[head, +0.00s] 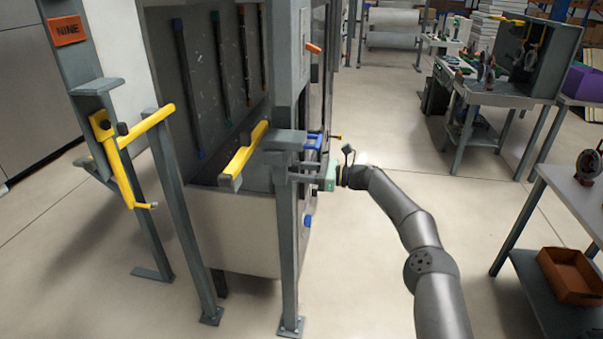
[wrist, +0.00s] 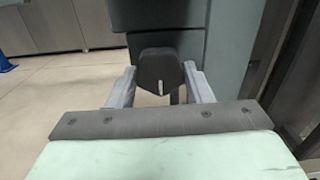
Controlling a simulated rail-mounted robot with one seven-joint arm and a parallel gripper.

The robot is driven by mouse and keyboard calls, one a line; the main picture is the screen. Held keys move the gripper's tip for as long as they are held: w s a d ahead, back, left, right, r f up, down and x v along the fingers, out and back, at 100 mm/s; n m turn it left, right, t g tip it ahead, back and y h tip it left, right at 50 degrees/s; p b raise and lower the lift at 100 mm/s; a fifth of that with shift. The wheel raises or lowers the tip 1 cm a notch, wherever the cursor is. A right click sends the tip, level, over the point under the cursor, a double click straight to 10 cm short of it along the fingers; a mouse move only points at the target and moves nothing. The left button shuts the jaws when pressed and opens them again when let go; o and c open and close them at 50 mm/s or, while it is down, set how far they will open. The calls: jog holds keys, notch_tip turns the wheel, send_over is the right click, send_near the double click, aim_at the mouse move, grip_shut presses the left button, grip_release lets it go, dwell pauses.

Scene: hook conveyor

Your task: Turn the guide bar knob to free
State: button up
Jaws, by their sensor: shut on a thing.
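A dark knob (wrist: 158,68) with a short white mark sits on a grey-green post (wrist: 175,16) in the wrist view. The mark is at the lower part of the knob face. My gripper (wrist: 160,76) has a finger on each side of the knob and is shut on it. In the head view my gripper (head: 304,178) reaches left to the front grey post (head: 286,245); the knob cannot be made out there. A yellow bar (head: 243,157) lies just behind that post. Any lettering by the knob is not visible.
A second yellow bar (head: 148,122) with a yellow crank arm (head: 121,172) is at the left, below an orange NINE sign (head: 68,30). A pale tank (head: 235,230) stands behind the posts. Open floor lies right of my arm, before the workbenches (head: 490,95).

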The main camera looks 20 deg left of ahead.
jog(key=n+b, duration=0.2)
jog(key=n, duration=0.7)
jog(key=n+b, duration=0.2)
jog(key=n, duration=0.7)
jog(key=n+b, duration=0.3)
jog(key=n, duration=0.6)
jog(key=shift+w+r, duration=0.15)
jog(key=shift+r, duration=0.1)
jog(key=shift+n+b, duration=1.1)
jog(key=shift+n, duration=3.2)
jog(key=o, duration=1)
jog(key=shift+r, duration=0.1)
